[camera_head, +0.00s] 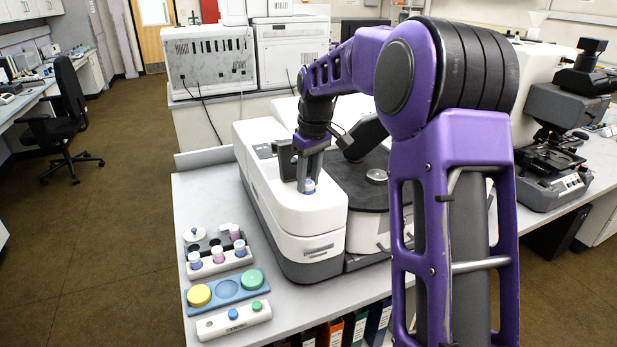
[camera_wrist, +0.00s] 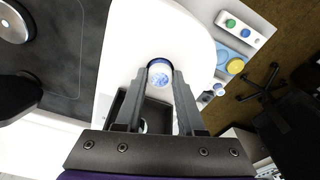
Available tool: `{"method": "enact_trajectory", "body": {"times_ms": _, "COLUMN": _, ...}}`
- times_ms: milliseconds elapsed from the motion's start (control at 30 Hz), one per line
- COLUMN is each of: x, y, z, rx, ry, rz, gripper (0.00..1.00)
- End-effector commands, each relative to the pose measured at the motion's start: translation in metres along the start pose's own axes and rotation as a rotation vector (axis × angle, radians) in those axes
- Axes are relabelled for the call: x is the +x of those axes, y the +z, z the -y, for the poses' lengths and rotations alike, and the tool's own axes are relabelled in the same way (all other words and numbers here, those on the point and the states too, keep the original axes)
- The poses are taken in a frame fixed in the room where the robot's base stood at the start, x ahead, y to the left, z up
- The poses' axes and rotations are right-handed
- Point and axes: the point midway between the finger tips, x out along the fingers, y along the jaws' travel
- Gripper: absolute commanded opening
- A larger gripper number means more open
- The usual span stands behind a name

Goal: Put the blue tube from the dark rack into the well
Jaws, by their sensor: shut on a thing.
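My gripper (camera_head: 309,180) is over the front top of the white instrument (camera_head: 318,215), its fingers pointing down. It is shut on the blue tube (camera_head: 310,187), a small vial with a blue rim and a pale top. In the wrist view the blue tube (camera_wrist: 160,74) sits between the fingertips, above the white housing. A dark squarish recess (camera_wrist: 155,112) shows between the fingers there; I cannot tell if it is the well. The tube's lower end is hard to make out. The dark rack (camera_head: 207,246) stands on the bench at left, partly hidden behind a white rack.
The white rack (camera_head: 219,266) holds several capped vials. A blue tray (camera_head: 227,290) carries yellow and green discs, and a white block (camera_head: 235,321) has blue and green caps. A black round stage (camera_head: 362,180) lies right of my gripper.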

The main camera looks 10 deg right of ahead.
Motion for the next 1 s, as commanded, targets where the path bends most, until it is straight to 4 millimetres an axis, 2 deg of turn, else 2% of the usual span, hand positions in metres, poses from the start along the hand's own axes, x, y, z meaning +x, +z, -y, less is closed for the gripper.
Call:
{"method": "enact_trajectory", "body": {"times_ms": 767, "x": 0.0041, "y": 0.0004, "z": 0.0, "rx": 0.0, "ry": 0.0, "rz": 0.0, "gripper": 0.0}}
{"method": "enact_trajectory", "body": {"times_ms": 800, "x": 0.0041, "y": 0.0003, "z": -0.0001, "rx": 0.0, "ry": 0.0, "rz": -0.001, "gripper": 0.42}}
{"method": "enact_trajectory", "body": {"times_ms": 967, "x": 0.004, "y": 0.0003, "z": -0.0001, "rx": 0.0, "ry": 0.0, "rz": -0.001, "gripper": 0.7}}
{"method": "enact_trajectory", "body": {"times_ms": 1000, "x": 0.004, "y": 0.0003, "z": -0.0001, "rx": 0.0, "ry": 0.0, "rz": -0.001, "gripper": 0.73}}
